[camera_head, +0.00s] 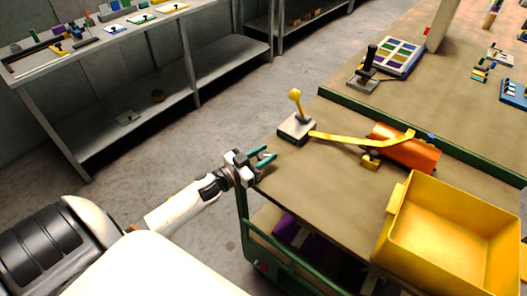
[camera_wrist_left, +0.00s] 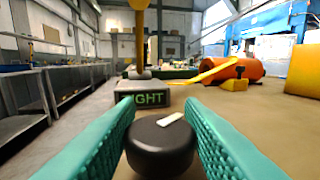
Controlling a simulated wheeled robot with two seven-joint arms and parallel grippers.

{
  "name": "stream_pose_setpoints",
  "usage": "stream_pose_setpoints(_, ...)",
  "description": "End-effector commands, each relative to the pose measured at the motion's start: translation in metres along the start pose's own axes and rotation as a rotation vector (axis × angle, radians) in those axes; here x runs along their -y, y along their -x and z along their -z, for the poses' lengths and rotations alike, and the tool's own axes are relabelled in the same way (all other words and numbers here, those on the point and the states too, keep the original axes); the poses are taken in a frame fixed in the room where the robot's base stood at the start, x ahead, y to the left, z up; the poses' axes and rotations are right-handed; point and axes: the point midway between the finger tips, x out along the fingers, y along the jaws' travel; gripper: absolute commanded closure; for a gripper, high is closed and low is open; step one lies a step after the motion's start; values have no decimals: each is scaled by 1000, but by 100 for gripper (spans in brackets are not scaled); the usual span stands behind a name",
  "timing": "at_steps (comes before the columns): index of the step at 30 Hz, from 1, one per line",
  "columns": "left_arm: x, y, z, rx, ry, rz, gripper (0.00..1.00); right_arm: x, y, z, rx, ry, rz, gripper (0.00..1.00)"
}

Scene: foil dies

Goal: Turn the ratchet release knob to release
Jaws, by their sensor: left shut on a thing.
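A dark round knob (camera_wrist_left: 161,146) with a white mark on its top sits between the teal fingers of my left gripper (camera_head: 269,156) in the left wrist view. The gripper is shut on the knob's sides. The white mark slants toward the upper right. Just beyond it is a grey ratchet block (camera_head: 296,128) with a dark plate (camera_wrist_left: 143,98) whose green letters read "IGHT", the first part hidden by a finger. A yellow lever (camera_head: 297,103) with a ball top stands upright on the block. In the head view I cannot make out the knob. My right gripper is not in view.
A yellow strap (camera_head: 340,138) runs from the block over an orange cylinder (camera_head: 403,148) with a yellow wedge (camera_head: 371,161) beside it. A yellow bin (camera_head: 398,226) stands at the near right of the bench (camera_head: 325,180). A joystick (camera_head: 368,62) is farther back.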

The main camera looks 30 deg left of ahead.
Motion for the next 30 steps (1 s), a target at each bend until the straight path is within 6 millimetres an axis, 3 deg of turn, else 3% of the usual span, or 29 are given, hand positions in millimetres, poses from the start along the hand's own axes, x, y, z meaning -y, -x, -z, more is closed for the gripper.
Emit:
stream_pose_setpoints(15, -2, -1, 3, 0, -6, 427, 88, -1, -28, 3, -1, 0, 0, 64)
stream_pose_setpoints(30, 0, -1, 1, 0, 1, 579, 88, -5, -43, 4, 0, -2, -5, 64)
